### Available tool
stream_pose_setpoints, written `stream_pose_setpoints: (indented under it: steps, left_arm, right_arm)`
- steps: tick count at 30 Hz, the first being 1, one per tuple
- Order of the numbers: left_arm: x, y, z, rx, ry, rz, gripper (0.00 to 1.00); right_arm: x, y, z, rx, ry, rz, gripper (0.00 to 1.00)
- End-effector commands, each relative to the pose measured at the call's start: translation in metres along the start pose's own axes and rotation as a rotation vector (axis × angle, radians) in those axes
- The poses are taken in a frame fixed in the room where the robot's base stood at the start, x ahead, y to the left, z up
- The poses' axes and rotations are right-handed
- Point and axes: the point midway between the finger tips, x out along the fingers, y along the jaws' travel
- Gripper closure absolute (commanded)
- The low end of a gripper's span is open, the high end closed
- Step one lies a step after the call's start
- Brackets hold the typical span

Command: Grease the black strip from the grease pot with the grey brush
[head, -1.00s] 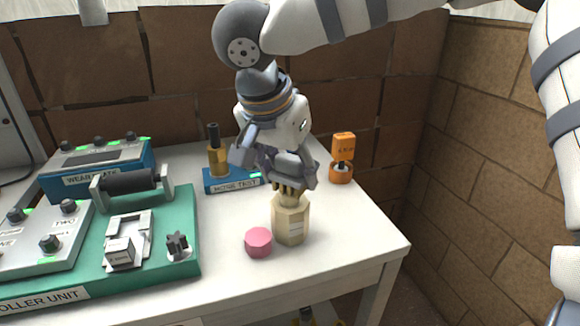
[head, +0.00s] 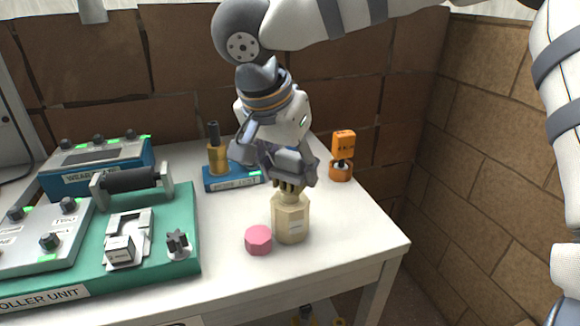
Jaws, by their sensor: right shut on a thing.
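My right gripper (head: 290,184) points down over a cream pot (head: 291,220) on the white table, its fingertips close around the pot's mouth. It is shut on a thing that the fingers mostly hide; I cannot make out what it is. No grey brush shows clearly anywhere. The cream pot stands upright and may be the grease pot; no label on it is readable. The blue WEAR PAD unit (head: 60,184) at the back left has a dark strip (head: 92,155) on its top. My left gripper is not in view.
Behind are an amber bottle (head: 218,160) on a blue block (head: 232,180) and an orange-tagged item (head: 343,145). The green roller unit (head: 182,210) fills the left. The table (head: 355,235) is bare at right.

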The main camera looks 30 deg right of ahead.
Motion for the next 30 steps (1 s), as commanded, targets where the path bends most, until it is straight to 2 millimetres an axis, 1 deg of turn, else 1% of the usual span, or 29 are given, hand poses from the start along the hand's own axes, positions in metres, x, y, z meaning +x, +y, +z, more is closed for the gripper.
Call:
stream_pose_setpoints:
  steps: [3, 9, 18, 21, 30]
  left_arm:
    - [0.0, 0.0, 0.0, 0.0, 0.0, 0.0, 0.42]
    - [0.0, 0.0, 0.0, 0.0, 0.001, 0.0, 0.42]
    - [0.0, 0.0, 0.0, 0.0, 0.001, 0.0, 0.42]
    - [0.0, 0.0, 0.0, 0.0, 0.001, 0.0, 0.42]
    - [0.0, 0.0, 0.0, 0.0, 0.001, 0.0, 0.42]
  right_arm:
    - [-0.013, -0.001, -0.005, 0.003, 0.001, -0.005, 0.73]
    - [-0.033, -0.001, -0.014, 0.003, 0.002, -0.005, 0.73]
    - [-0.059, -0.001, -0.024, 0.002, 0.001, -0.005, 0.73]
    - [-0.062, 0.0, -0.025, 0.001, 0.001, -0.004, 0.73]
    - [-0.062, 0.0, -0.025, 0.001, 0.001, -0.004, 0.73]
